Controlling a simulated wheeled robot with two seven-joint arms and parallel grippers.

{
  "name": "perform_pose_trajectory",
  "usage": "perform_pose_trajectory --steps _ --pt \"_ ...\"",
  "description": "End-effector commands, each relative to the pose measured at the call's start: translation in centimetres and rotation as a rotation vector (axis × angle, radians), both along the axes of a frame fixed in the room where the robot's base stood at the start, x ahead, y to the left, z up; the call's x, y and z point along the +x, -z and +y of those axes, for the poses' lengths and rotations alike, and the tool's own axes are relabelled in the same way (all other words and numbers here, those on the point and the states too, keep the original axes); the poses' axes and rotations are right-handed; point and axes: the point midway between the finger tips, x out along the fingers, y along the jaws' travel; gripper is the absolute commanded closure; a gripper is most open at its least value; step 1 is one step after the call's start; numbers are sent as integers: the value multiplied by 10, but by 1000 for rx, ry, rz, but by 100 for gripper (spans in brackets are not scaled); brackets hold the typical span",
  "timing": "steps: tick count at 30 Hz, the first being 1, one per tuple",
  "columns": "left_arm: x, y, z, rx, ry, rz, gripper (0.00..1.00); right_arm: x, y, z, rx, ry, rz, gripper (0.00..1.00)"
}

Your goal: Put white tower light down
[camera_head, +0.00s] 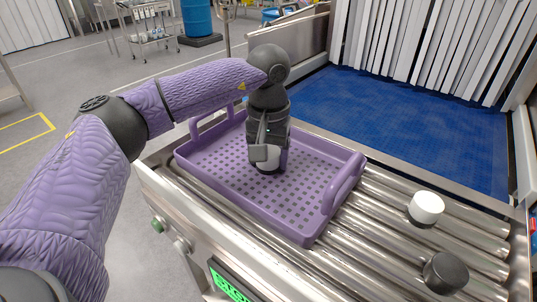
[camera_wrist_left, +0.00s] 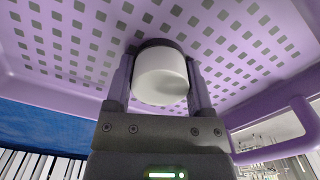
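My left gripper (camera_head: 268,160) points down inside the purple tray (camera_head: 345,187). It is shut on a white tower light (camera_head: 268,160), a short white cylinder with a dark base. In the left wrist view the white tower light (camera_wrist_left: 160,76) sits between the two fingers of the left gripper (camera_wrist_left: 159,85), its dark base at the perforated tray floor. I cannot tell whether the base bears fully on the floor. In the head view the gripper partly hides the light. My right gripper is not in view.
The tray lies on the metal roller conveyor (camera_head: 375,230). Another white-topped cylinder (camera_head: 427,207) and a black cylinder (camera_head: 445,272) stand on the rollers to its right. A blue belt (camera_head: 400,120) leads under hanging white strips (camera_head: 430,45). The tray floor around the light is clear.

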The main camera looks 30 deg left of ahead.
Motion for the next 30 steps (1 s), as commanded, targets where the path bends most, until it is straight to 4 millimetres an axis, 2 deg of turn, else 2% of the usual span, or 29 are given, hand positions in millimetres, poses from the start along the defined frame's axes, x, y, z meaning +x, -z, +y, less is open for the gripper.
perform_pose_trajectory --steps 1,4,10,13,21,24,27,30 --pt "0 1 0 0 0 0 23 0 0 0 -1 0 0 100" --pt "0 0 0 0 0 0 2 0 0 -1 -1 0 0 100" --pt "0 0 0 0 0 0 0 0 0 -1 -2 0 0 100" --pt "0 -9 0 1 0 -2 0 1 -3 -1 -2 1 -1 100" --pt "1 -84 -1 -1 2 -6 0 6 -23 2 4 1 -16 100" --pt "0 -106 0 0 1 -3 0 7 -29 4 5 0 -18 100" --pt "0 -119 0 1 1 -2 0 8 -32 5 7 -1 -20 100" --pt "0 -124 0 0 0 -1 0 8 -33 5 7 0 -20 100"
